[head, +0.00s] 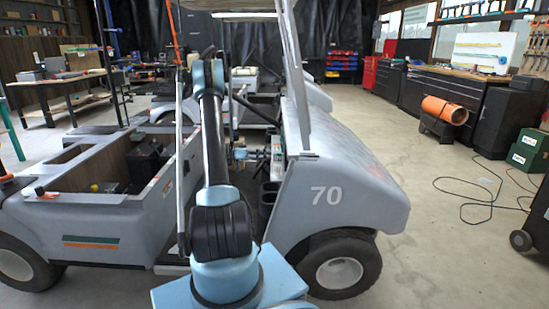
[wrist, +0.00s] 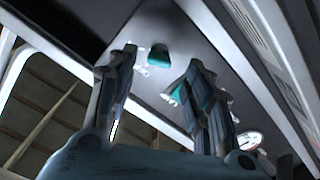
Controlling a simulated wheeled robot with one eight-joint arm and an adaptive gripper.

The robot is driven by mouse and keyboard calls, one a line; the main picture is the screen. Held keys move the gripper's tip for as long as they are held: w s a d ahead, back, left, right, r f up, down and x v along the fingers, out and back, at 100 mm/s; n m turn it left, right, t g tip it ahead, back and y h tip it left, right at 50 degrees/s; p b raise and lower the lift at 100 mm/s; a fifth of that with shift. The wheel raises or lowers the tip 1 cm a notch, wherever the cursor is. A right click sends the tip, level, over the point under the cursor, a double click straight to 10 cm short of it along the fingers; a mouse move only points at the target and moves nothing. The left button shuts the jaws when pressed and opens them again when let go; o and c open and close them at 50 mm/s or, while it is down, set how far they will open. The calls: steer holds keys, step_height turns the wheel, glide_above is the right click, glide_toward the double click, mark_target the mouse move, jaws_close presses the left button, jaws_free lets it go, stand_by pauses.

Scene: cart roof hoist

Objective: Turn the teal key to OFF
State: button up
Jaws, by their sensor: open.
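In the wrist view a teal key (wrist: 158,55) sits on the grey dash panel (wrist: 188,48), with small white marks beside it too small to read. Which way the key points is hard to tell. My gripper (wrist: 160,64) is open, one finger left of the key and one right of it, apparently short of it, with nothing held. Another small teal part (wrist: 175,93) shows beside the right finger, partly hidden by it. In the head view my gripper (head: 240,154) is inside the grey cart (head: 345,190) near its dash; the key cannot be made out there.
A round white gauge (wrist: 250,140) is on the panel right of my fingers. A roof post (head: 296,80) and the steering wheel (head: 252,108) stand close to my arm. A cable (head: 470,200) lies on the open floor at right.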

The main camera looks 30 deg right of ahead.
steer(key=shift+x, duration=2.35)
steer(key=c, duration=1)
